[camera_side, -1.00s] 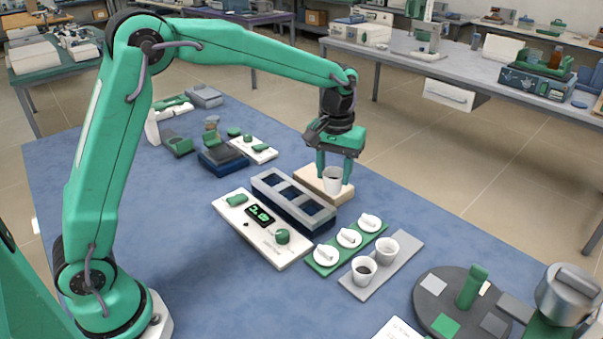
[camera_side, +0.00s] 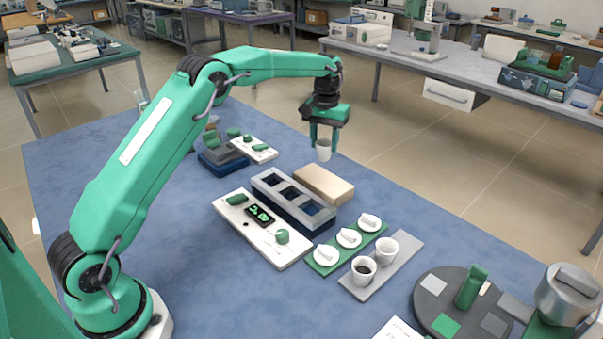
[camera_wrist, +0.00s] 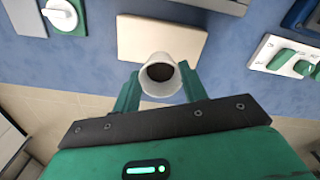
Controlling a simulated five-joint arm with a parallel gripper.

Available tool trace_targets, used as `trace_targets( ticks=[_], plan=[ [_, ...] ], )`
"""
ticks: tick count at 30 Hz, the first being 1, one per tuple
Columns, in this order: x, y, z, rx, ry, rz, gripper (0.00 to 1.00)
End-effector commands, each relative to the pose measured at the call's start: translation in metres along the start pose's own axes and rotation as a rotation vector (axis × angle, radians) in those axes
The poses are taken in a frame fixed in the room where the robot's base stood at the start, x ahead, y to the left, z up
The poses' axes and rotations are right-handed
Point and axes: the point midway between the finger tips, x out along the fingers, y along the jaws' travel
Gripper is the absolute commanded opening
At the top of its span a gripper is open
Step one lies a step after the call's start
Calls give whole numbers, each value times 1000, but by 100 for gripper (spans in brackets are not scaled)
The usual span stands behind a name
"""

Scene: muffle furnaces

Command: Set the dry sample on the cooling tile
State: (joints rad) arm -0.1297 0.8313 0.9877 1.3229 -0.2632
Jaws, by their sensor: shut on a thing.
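My gripper (camera_side: 323,141) is shut on a white crucible (camera_side: 323,152) and holds it upright in the air near the far edge of the table. In the wrist view the crucible (camera_wrist: 160,72) sits between the green fingers and has dark contents; whether they are dry cannot be told. A pale beige tile (camera_side: 324,186) lies flat on the blue table, bare on top. It also shows in the wrist view (camera_wrist: 135,38), with the crucible overlapping its lower edge. The crucible is apart from the tile.
A grey block with three openings (camera_side: 262,182) stands beside the tile. A white control panel (camera_side: 270,240) is in front of it. A grey plate (camera_side: 404,256) carries two white crucibles. A dark turntable (camera_side: 430,312) is at front right.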

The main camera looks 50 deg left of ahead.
Motion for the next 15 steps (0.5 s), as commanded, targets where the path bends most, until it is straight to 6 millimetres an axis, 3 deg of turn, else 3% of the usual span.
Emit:
trace_targets(
  ticks=[15],
  plan=[
    [11,0,0,0,-2,0,20]
  ],
)
